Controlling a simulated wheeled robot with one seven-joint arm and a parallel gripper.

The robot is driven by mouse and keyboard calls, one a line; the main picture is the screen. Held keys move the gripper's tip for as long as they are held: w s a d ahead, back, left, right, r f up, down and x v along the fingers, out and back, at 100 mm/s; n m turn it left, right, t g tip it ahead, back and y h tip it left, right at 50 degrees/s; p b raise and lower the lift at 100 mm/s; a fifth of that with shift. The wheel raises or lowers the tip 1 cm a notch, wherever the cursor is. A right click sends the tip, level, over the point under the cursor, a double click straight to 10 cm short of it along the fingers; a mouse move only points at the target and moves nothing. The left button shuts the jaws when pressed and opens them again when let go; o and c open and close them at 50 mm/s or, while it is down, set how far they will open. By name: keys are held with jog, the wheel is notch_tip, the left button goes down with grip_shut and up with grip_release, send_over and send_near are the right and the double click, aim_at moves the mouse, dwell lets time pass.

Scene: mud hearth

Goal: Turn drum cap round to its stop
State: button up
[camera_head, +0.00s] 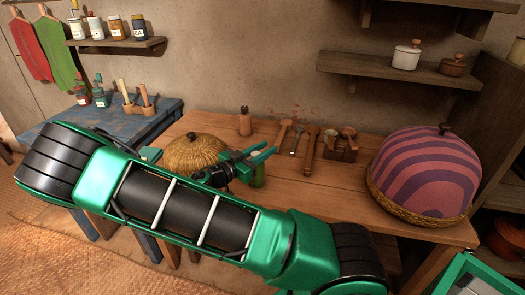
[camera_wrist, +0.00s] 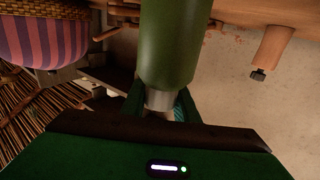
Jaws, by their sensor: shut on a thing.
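A green cylinder (camera_head: 258,178), the only drum-like body near my gripper, stands on the wooden table. It looms large in the wrist view (camera_wrist: 170,40), which shows the scene upside down. A pale grey cap or neck (camera_wrist: 159,99) is at the cylinder's gripper end. My gripper (camera_head: 261,160) is at the top of the cylinder, shut on this grey part, with a finger on each side in the wrist view (camera_wrist: 157,108). The fingers hide part of the cap. I cannot tell how far it is turned.
A woven dome (camera_head: 190,152) stands left of the cylinder. A small brown bottle (camera_head: 244,122) and several wooden tools (camera_head: 311,148) are behind. A striped dome-covered basket (camera_head: 425,175) fills the table's right. Bare table (camera_head: 325,185) lies between the cylinder and this basket.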

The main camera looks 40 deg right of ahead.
jog(key=shift+m+g, duration=0.3)
jog(key=shift+g, duration=0.2)
jog(key=shift+s+a+m+g+y, duration=0.15)
jog(key=shift+s+m+g+y, duration=0.4)
jog(key=shift+m+g, duration=1.25)
jog(key=shift+s+a+m+g+y, duration=0.1)
jog(key=shift+s+m+g+y, duration=0.5)
jog(key=shift+g, duration=1.8)
jog(key=shift+s+a+m+g+y, duration=0.2)
jog(key=shift+m+g+y, duration=0.45)
jog(key=shift+m+g, duration=1.35)
jog(key=shift+g, duration=0.3)
jog(key=o, duration=1.1)
jog(key=shift+v, duration=3.85)
